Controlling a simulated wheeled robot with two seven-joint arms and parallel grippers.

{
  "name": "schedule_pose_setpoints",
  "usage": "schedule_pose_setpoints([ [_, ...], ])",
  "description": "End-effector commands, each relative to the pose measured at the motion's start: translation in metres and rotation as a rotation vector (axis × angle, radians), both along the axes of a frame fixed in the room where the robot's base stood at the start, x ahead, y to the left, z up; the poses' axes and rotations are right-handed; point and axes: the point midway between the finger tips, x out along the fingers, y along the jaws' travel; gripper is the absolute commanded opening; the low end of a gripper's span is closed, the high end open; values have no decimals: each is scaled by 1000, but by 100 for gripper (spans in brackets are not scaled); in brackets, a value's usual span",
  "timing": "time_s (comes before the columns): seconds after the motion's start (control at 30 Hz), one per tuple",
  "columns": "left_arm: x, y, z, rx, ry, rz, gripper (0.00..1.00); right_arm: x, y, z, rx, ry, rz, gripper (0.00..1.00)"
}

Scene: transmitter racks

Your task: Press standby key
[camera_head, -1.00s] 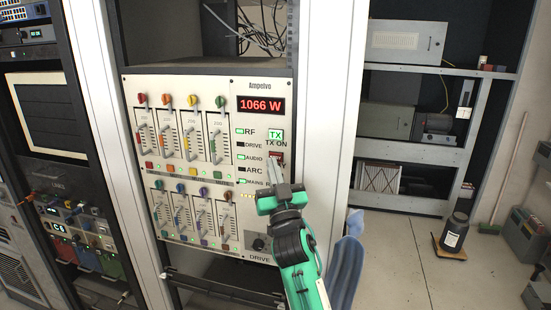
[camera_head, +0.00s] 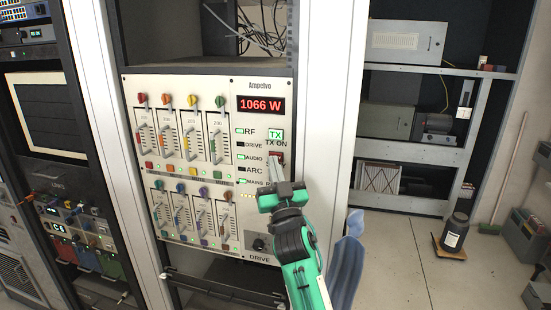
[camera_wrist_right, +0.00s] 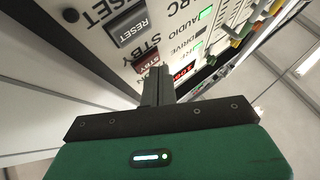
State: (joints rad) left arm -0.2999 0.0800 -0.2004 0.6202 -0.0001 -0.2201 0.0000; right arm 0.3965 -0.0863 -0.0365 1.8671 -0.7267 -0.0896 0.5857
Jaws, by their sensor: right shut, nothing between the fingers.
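The standby key (camera_wrist_right: 147,60) is a dark red key marked STBY, below the STBY label in the right wrist view. In the head view its red face (camera_head: 276,155) shows just under the TX ON label, partly covered by my right gripper (camera_head: 277,166). That gripper is shut and empty. Its fingertips (camera_wrist_right: 157,72) are at the key's edge in the wrist view; I cannot tell whether they touch it. The TX key (camera_head: 276,134) above is lit green. The red display (camera_head: 261,105) reads 1066 W. My left gripper is not in view.
A dark RESET key (camera_wrist_right: 131,30) lies close to the standby key. Rows of coloured slider levers (camera_head: 184,130) fill the panel's left side. A DRIVE knob (camera_head: 259,244) is lower down. A white rack post (camera_head: 330,120) stands right of the panel.

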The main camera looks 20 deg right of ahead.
Motion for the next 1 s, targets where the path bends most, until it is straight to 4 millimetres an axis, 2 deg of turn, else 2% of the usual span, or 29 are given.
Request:
schedule_pose_setpoints([
  [1.0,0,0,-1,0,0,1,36,6,-4,0,1,0,1,0],
])
